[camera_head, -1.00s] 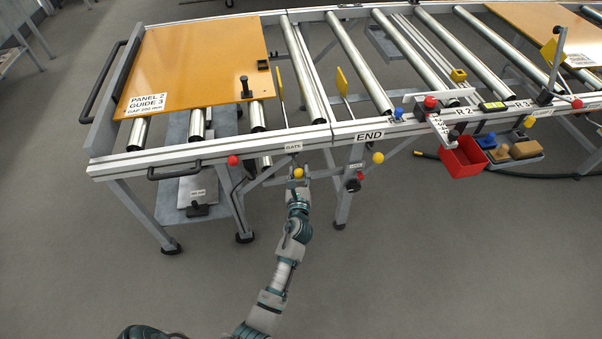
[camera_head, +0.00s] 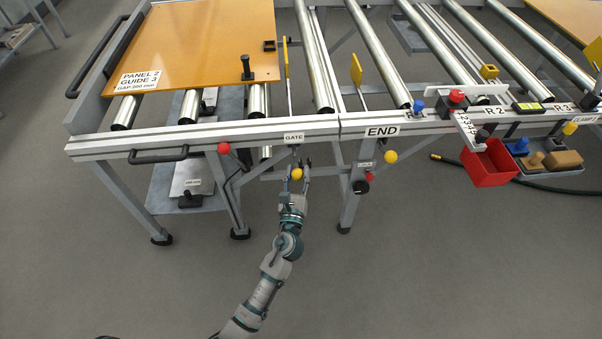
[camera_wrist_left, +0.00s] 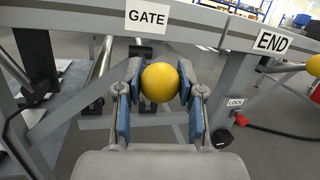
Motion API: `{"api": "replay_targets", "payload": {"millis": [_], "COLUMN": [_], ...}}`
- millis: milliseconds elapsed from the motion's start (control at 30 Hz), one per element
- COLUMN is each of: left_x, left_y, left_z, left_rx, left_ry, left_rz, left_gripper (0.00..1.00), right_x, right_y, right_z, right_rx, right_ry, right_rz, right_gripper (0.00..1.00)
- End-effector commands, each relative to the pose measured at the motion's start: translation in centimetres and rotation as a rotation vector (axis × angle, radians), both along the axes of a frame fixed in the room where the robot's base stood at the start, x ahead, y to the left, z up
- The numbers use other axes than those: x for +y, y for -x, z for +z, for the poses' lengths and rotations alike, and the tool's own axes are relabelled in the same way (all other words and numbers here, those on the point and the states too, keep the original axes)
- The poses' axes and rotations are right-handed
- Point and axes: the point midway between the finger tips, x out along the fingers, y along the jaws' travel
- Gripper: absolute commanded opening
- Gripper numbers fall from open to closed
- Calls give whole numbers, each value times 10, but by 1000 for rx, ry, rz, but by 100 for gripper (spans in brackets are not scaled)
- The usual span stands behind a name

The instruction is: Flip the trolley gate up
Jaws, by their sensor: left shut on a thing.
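The yellow gate knob (camera_head: 297,174) sits below the GATE label (camera_head: 294,139) at the front rail of the trolley. In the left wrist view the yellow ball (camera_wrist_left: 160,83) lies between both blue-padded fingers. My left gripper (camera_head: 296,178) is shut on this knob. Behind the label, a thin rod runs back to a yellow gate plate (camera_head: 285,57), which stands upright beside the orange panel (camera_head: 195,45). My right gripper is not in view.
A second yellow plate (camera_head: 356,70) and yellow ball (camera_head: 391,156) belong to the END side (camera_head: 382,131). A red ball (camera_head: 224,148), black handle (camera_head: 158,156) and red bin (camera_head: 489,166) line the front. Trolley legs flank my arm; the near floor is clear.

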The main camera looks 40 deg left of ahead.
Motion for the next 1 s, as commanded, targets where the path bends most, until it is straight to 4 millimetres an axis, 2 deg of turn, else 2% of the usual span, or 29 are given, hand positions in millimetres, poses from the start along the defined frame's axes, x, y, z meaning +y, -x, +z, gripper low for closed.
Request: {"api": "replay_targets", "payload": {"millis": [67, 100, 200, 567, 667, 1000], "left_x": [1, 1, 1, -2, -9, -53], "left_y": [1, 1, 1, 4, 15, 73], "left_z": [-5, -5, -5, -4, -7, -22], "left_rx": [8, 8, 7, 4, 5, 8], "left_ry": [6, 6, 5, 4, 4, 5], "left_rz": [5, 5, 5, 3, 2, 3], "left_gripper": [0, 42, 63, 63, 63, 63], "right_x": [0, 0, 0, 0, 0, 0], "right_y": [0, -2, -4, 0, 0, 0], "right_z": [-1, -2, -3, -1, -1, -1], "right_rx": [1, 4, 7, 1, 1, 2], "right_ry": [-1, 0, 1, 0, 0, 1], "right_rz": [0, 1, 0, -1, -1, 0], "right_gripper": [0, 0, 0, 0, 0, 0]}}
